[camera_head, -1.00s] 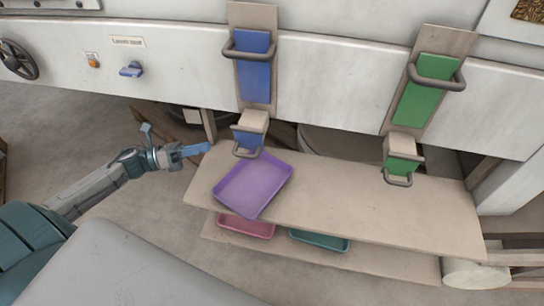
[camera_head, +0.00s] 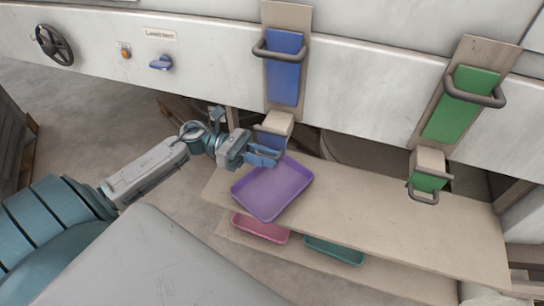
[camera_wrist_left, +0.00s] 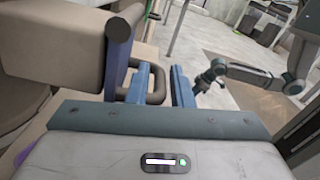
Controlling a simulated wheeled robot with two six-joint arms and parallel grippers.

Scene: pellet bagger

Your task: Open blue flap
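The blue flap (camera_head: 266,139) hangs on the front of the beige spout (camera_head: 280,122), below the tall blue panel (camera_head: 285,70). My left gripper (camera_head: 276,157) is at this lower flap, level with its handle. In the left wrist view, the dark loop handle (camera_wrist_left: 158,82) stands out from the blue flap (camera_wrist_left: 118,55) and reaches between my left fingers (camera_wrist_left: 160,86). The fingers are apart, with a gap beside the handle. In the head view the fingers hide part of the handle. My right gripper (camera_wrist_left: 207,78) shows small in the left wrist view; its fingers are unclear.
A purple tray (camera_head: 271,190) lies on the shelf (camera_head: 350,200) just below my left gripper. Pink (camera_head: 260,228) and teal (camera_head: 334,250) trays sit on the lower shelf. A green flap (camera_head: 428,181) with a handle hangs to the right.

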